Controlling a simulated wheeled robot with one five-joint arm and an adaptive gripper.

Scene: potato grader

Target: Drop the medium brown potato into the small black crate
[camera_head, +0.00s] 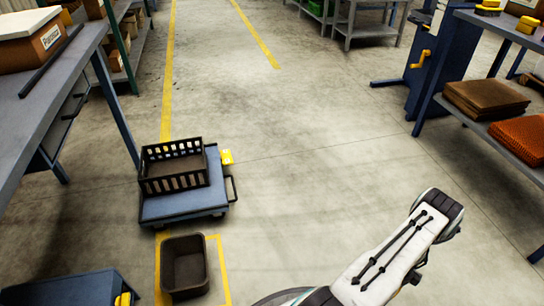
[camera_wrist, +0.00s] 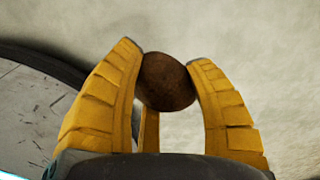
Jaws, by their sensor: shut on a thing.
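My arm shows at the lower right of the head view, well apart from the crate. The gripper and potato cannot be made out there.
The blue cart (camera_head: 186,206) has a handle at its right side. A plain dark bin (camera_head: 184,268) stands on the floor in front of it, inside yellow lines. A grey workbench (camera_head: 38,88) is at left, a shelf with brown mats (camera_head: 486,99) at right. The middle floor is clear.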

